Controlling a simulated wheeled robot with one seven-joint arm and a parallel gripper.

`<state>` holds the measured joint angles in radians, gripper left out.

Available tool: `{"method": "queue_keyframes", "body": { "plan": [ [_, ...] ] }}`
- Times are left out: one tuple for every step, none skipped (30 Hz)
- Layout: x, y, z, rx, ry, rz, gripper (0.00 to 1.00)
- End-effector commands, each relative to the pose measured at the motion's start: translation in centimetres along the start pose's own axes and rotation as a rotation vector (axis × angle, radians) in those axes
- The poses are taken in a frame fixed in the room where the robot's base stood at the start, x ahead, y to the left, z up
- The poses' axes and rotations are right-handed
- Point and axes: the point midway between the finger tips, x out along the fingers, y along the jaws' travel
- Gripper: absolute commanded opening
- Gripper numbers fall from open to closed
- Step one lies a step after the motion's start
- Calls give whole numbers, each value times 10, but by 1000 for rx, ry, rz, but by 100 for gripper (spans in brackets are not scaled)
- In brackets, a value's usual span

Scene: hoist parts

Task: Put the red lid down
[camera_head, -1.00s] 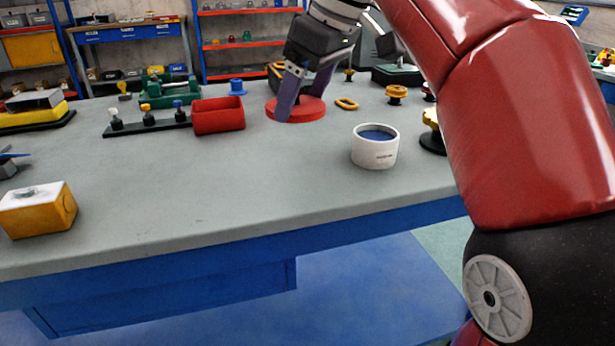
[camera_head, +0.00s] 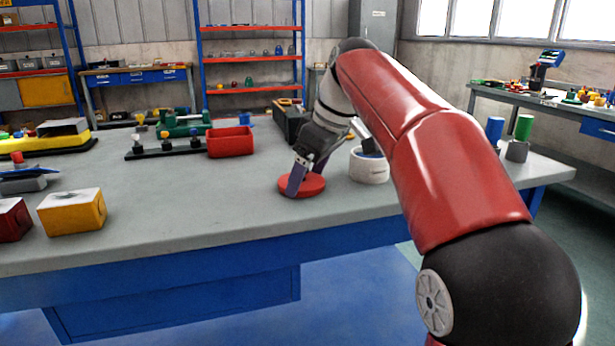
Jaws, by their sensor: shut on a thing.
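The red lid (camera_head: 314,187) is a flat round disc at the middle of the grey workbench, at or just above its top; I cannot tell whether it touches. My gripper (camera_head: 299,184) points down at the lid and is shut on it, with the fingers at its left part. The white round container (camera_head: 369,168) stands upright just right of the lid, partly behind my arm. Its inside is mostly hidden from this angle.
A red open bin (camera_head: 231,142) and a black strip with several knobs (camera_head: 165,150) stand behind left. A yellow block (camera_head: 72,212) sits at the left front. The grey bench top (camera_head: 200,215) is clear left and in front of the lid.

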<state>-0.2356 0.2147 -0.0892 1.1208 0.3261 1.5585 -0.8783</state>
Motion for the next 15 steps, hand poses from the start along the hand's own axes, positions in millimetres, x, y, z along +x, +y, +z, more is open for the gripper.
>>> {"method": "queue_keyframes", "body": {
  "plan": [
    [0,0,0,0,0,0,58],
    [0,0,0,0,0,0,58],
    [2,0,1,0,0,0,58],
    [3,0,1,0,0,0,58],
    [4,0,2,0,0,0,58],
    [2,0,1,0,0,0,85],
    [2,0,1,0,0,0,89],
    [2,0,1,0,0,0,93],
    [2,0,1,0,-1,0,98],
    [2,0,1,0,-1,0,100],
    [2,0,1,0,-1,0,100],
    [2,0,1,0,-1,0,100],
    [2,0,1,0,-1,0,100],
    [2,0,1,0,-1,0,100],
    [2,0,1,0,0,0,100]
  ]
}}
